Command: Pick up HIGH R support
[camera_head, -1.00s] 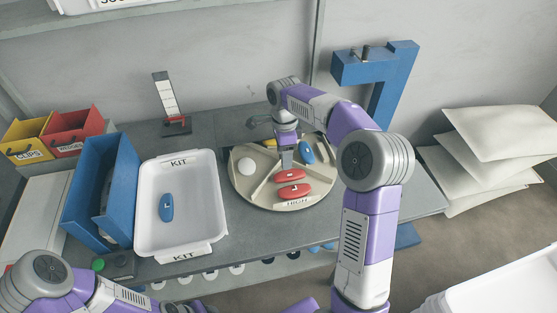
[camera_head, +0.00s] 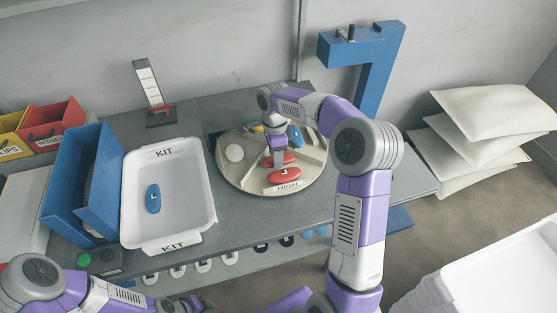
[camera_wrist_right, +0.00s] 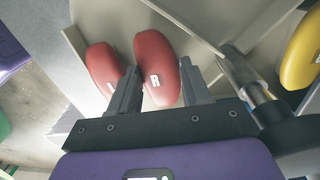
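Two red supports lie side by side in the HIGH section of the round carousel (camera_head: 232,178). The nearer one (camera_head: 285,177) shows clear in the head view; the farther one (camera_head: 290,158) is partly covered by my right gripper (camera_head: 279,163). In the right wrist view, my right gripper (camera_wrist_right: 158,92) is open, its fingers on either side of the right-hand red support (camera_wrist_right: 157,52). The left-hand red support (camera_wrist_right: 101,64) lies outside the left finger.
A white KIT tray (camera_head: 204,215) holds a blue support (camera_head: 153,198) marked L. Low dividers (camera_wrist_right: 185,22) run near the gripper. A blue post (camera_head: 376,75) stands behind.

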